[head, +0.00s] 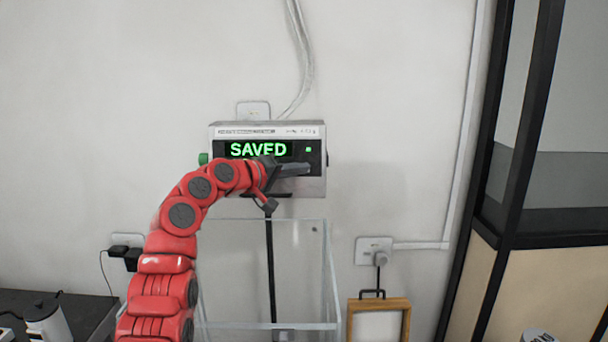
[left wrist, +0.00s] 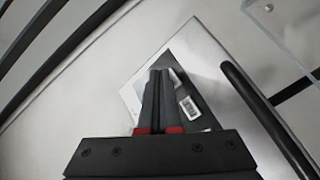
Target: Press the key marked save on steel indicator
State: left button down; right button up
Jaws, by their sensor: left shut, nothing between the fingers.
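The steel indicator (head: 315,184) is mounted on the wall, in the middle of the head view. Its dark display reads SAVED in green letters, with a small green light to the right. My left gripper (head: 306,168) is shut and empty, its fingertips at the indicator's front below the display. The arm and gripper cover the lower front, so the save key cannot be made out. In the left wrist view the shut fingers (left wrist: 160,75) point at the tilted indicator face (left wrist: 132,92), beside a pale key or label. Whether the tips touch it is unclear. My right gripper is out of view.
A clear glass-walled box (head: 333,270) stands below the indicator. A wooden frame (head: 378,304) hangs or stands right of it, under a wall socket (head: 373,250). A black-framed partition (head: 510,150) is at the right. A dark counter with a canister (head: 45,322) is at lower left.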

pick_arm(q)
jog(key=shift+s+r, duration=0.1)
jog(key=shift+s, duration=0.1)
jog(key=shift+s+r+b, duration=0.25)
jog(key=shift+s+b, duration=0.5)
jog(key=shift+s, duration=0.05)
jog(key=shift+s+r+b, duration=0.2)
jog(key=shift+s+b, duration=0.55)
jog(key=shift+s, duration=0.05)
jog(key=shift+s+r+b, duration=0.25)
jog(key=shift+s+b, duration=0.5)
jog(key=shift+s, duration=0.05)
